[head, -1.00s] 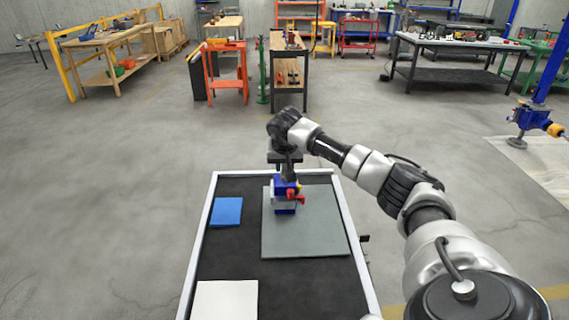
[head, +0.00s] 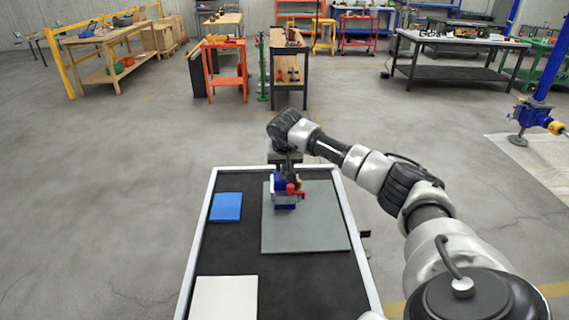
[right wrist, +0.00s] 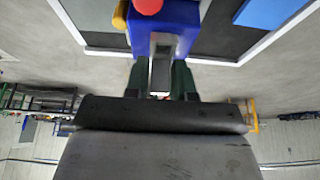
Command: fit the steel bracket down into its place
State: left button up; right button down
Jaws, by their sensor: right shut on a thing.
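A jack with a blue body (head: 285,201) and a red knob (head: 291,189) stands on the grey mat at the far end of the bench. My right gripper (head: 288,172) points down at it from above. The right wrist view shows the gripper's dark fingers (right wrist: 161,80) shut on a pale metal piece, the steel bracket (right wrist: 160,70). The bracket reaches up to the blue jack body (right wrist: 170,25). The fingers hide part of it, so I cannot tell whether it is seated. My left gripper is not in view.
The bench has a pale raised rim (head: 202,222). A blue pad (head: 226,207) lies left of the grey mat (head: 305,235), and a white pad (head: 225,298) lies at the near left. The dark bench top between them is clear. Other workbenches stand well behind.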

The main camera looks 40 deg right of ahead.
jog(key=shift+f, duration=0.35)
jog(key=c, duration=0.9)
grip_release()
jog(key=shift+o, duration=0.2)
jog(key=b+v, duration=0.2)
jog(key=v, duration=0.9)
jog(key=shift+w+d+f, duration=0.1)
